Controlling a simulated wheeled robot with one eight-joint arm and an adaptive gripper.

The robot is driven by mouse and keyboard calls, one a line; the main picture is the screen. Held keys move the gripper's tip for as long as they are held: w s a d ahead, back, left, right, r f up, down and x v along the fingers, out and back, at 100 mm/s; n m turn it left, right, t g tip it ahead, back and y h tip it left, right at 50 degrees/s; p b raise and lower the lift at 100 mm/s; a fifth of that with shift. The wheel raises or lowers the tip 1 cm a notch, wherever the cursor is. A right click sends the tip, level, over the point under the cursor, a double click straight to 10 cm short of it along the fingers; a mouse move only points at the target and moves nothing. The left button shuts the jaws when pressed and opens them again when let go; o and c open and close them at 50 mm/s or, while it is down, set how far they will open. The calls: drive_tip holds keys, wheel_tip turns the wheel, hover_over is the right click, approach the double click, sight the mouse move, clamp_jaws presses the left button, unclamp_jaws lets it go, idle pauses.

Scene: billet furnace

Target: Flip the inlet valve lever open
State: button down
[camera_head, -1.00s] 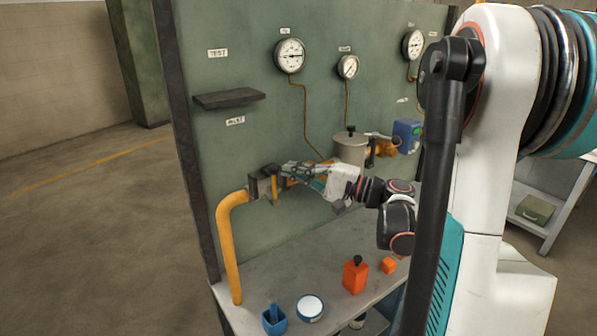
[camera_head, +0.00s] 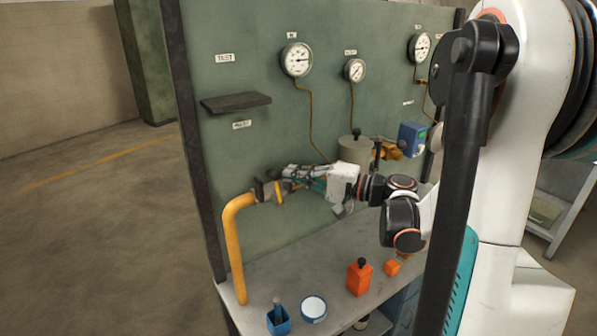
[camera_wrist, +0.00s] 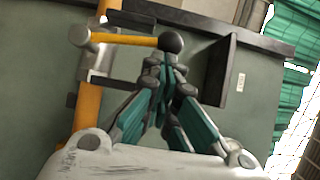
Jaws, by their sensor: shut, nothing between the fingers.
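The inlet valve lever (camera_wrist: 135,40) is a yellow bar with a black ball knob (camera_wrist: 172,42) at its free end. In the wrist view it lies across the yellow pipe (camera_wrist: 87,105), pointing right from a grey pivot. The silver valve body (camera_wrist: 100,62) sits on the pipe behind it. In the head view the valve (camera_head: 259,190) is at the top of the bent pipe, partly hidden by my gripper (camera_head: 283,182). My gripper (camera_wrist: 163,68) is shut and empty, its fingertips just below the knob in the wrist view. I cannot tell whether they touch it.
A dark shelf (camera_head: 235,103) juts from the green panel above the valve. A grey pot (camera_head: 354,152) and a blue box (camera_head: 412,136) are to the right. On the bench stand a blue holder (camera_head: 278,321), a round white-topped tin (camera_head: 313,309), an orange bottle (camera_head: 359,279) and an orange cube (camera_head: 392,267).

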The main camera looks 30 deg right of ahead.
sight(280, 174)
drive_tip(key=a+n+h+p, duration=0.1)
drive_tip(key=a, duration=0.1)
drive_tip(key=a+r+n+g+p, duration=0.1)
drive_tip(key=n+p, duration=0.1)
drive_tip(key=shift+a+g+h, duration=0.3)
drive_tip(key=shift+a+h, duration=0.1)
drive_tip(key=shift+s+a+f+n+g+h+p, duration=0.1)
drive_tip(key=shift+a+f+n+g+h+p, duration=0.2)
drive_tip(key=shift+a+n+h+p, duration=0.35)
drive_tip(key=shift+a+f+n+g+h+p, duration=0.2)
drive_tip(key=shift+a+n+h+p, duration=0.3)
drive_tip(key=shift+a, duration=0.4)
drive_tip(key=shift+s+a+f+n+g+h+p, duration=0.1)
drive_tip(key=shift+a+f+n+g+h+p, duration=0.1)
drive_tip(key=shift+a+f+n+h+p, duration=0.4)
drive_tip(key=shift+a+r+n, duration=0.15)
drive_tip(key=shift+r+n, duration=0.1)
drive_tip(key=shift+w, duration=0.1)
